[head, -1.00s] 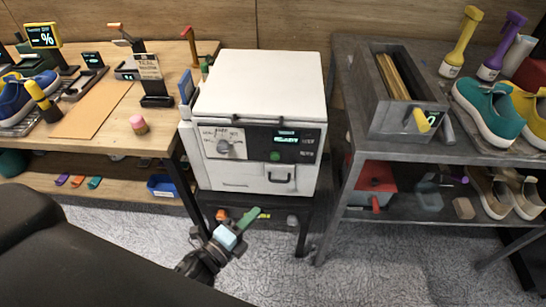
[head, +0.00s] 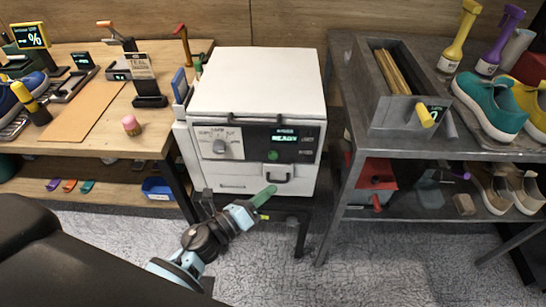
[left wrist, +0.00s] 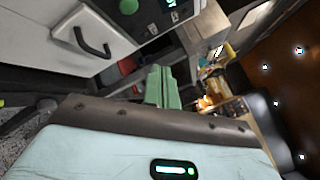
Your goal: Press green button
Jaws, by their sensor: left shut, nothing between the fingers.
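The green button (head: 273,155) is a small round knob on the dark control panel (head: 290,143) at the front of the white machine (head: 232,165). It also shows in the left wrist view (left wrist: 128,6) at the top. My left gripper (head: 267,194) has green fingers, shut and empty. It is in front of the machine, just below the dark drawer handle (head: 279,176) and below the button, apart from the button. In the left wrist view the closed fingers (left wrist: 163,84) point up the picture. My right gripper is not in view.
A wooden table (head: 150,143) with shoe and tools stands left of the machine. A grey metal shelf (head: 400,145) with a bin (head: 392,125) and shoes stands to its right. Clear floor (head: 370,265) lies in front.

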